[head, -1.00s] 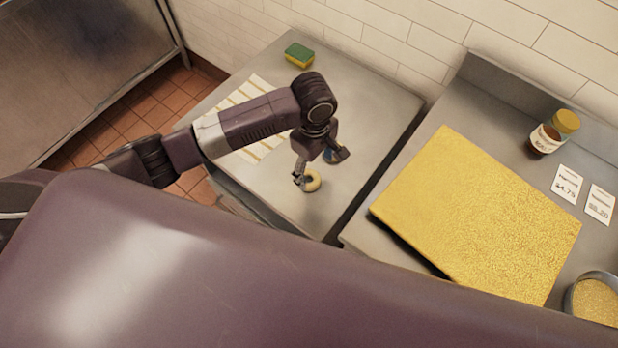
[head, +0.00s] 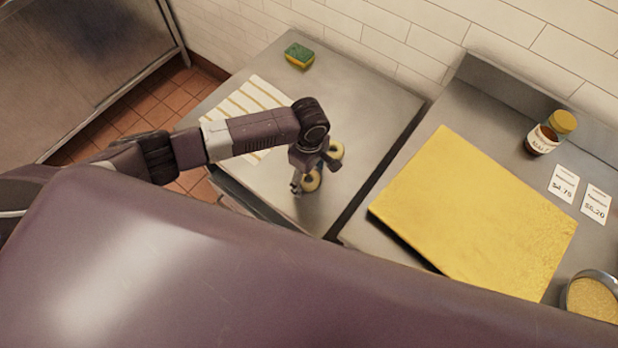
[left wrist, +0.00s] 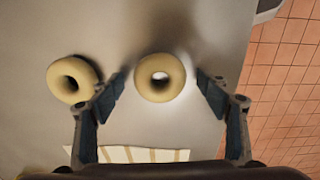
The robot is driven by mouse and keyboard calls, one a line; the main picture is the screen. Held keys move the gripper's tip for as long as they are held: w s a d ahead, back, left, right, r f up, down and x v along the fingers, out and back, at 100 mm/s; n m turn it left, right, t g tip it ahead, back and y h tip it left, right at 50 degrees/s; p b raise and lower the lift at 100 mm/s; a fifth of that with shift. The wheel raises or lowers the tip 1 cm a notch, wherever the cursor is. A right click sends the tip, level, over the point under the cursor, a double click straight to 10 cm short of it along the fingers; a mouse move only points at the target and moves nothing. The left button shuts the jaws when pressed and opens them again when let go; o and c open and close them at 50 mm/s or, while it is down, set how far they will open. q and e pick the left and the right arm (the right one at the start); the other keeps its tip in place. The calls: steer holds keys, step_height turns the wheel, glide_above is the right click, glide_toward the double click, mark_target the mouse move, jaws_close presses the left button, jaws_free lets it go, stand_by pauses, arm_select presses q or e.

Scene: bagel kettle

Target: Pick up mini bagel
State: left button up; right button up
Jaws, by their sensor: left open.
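Two pale mini bagels are on the metal counter. The nearer mini bagel (head: 313,183) is partly hidden by my left gripper (head: 312,173). In the left wrist view this mini bagel (left wrist: 143,80) lies between the two open fingers, with a gap on each side. The second mini bagel (head: 336,147) is farther back, beside the gripper and partly covered by it. In the left wrist view the second mini bagel (left wrist: 72,64) lies outside the left finger. My left gripper points down and holds nothing. My right gripper is not in view.
A striped cloth (head: 240,100) lies left of the gripper, with a sponge (head: 299,56) behind it. A yellow board (head: 475,215) lies on the right counter, with a jar (head: 550,133), price cards (head: 564,184) and a bowl (head: 593,297). A gap separates the counters.

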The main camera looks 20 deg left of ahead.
arm_select(q)
steer(key=shift+c, duration=0.7)
steer(key=c, duration=1.1)
steer(key=shift+r, duration=0.1)
step_height(320, 180, up, 20)
steer(key=shift+f+b, duration=0.1)
steer(key=shift+b, duration=0.35)
